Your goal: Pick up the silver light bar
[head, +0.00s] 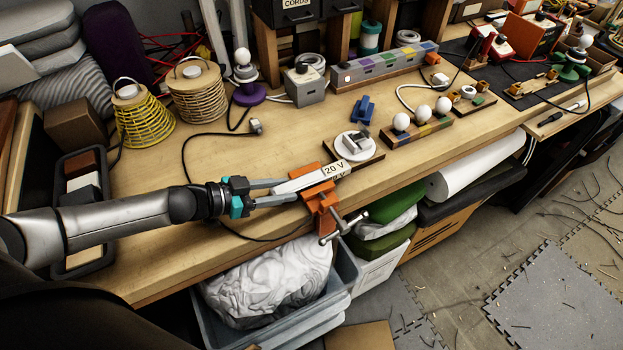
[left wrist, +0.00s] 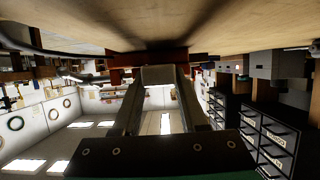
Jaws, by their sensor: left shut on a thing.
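My left gripper (head: 288,190) reaches in from the left and is shut on the near end of the bar. In the left wrist view, the two fingers (left wrist: 158,92) lie on either side of a grey block-like end (left wrist: 158,75), which looks like the bar. My right gripper is not in view.
A round white fixture on a wooden board (head: 368,157) and a blue piece (head: 361,110) sit beyond the clamp. A board with white bulbs (head: 423,124) is to the right. A dark cable (head: 185,150) crosses the bench behind my arm. A dark tray (head: 55,190) stands left.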

